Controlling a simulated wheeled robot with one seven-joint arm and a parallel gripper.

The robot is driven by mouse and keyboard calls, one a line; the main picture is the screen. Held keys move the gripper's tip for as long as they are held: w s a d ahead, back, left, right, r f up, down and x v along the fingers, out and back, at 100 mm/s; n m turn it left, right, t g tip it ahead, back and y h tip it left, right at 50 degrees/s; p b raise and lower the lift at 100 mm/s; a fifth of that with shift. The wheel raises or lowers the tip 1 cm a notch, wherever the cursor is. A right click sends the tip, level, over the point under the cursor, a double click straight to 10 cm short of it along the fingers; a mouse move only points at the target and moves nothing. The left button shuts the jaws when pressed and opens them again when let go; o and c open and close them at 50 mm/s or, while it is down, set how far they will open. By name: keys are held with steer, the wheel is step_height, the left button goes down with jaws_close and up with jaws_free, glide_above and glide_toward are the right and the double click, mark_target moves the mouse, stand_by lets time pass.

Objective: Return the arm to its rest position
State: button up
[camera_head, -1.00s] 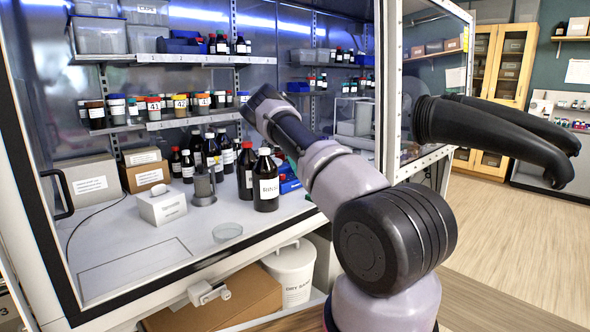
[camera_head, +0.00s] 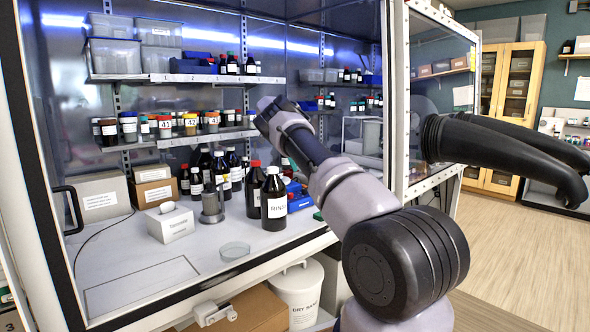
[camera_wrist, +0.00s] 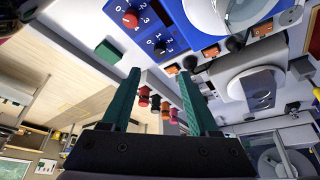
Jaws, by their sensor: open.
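My arm reaches from the lower right up to the front opening of the glass-fronted cabinet in the head view. Its dark end (camera_head: 272,116) shows in front of the shelves, but the fingers cannot be made out there. In the wrist view my gripper (camera_wrist: 158,72) has its two teal fingers spread apart, and nothing is held between them. Several small red- and orange-capped things (camera_wrist: 160,108) show beyond the gap, apart from the fingers.
Dark bottles (camera_head: 274,200), a white box (camera_head: 170,222) and a glass dish (camera_head: 235,251) stand on the cabinet floor. A black glove (camera_head: 500,148) sticks out at the right. A white bin (camera_head: 298,292) stands below. The wooden floor (camera_head: 530,250) at right is clear.

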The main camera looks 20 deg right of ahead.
stand_by(0.3)
steer(key=s+d+r+n+t+y, duration=0.25)
steer(key=s+r, duration=0.35)
steer(key=r, duration=0.6)
steer(key=s+a+r+n+t+y, duration=0.2)
steer(key=s+a+r+n+y, duration=0.15)
steer(key=s+r, duration=0.8)
steer(key=s+a+n+t, duration=0.2)
steer(key=s+a+n, duration=0.35)
steer(key=s, duration=0.75)
steer(key=s+a+n+t, duration=0.1)
steer(key=s+a+n, duration=0.2)
steer(key=s+a, duration=0.7)
steer(key=s+a+f+n+t, duration=0.1)
steer(key=s+f+n, duration=0.2)
steer(key=s, duration=0.7)
steer(key=shift+s+f+n, duration=0.25)
steer(key=shift+f+n, duration=0.1)
steer(key=shift+f, duration=0.15)
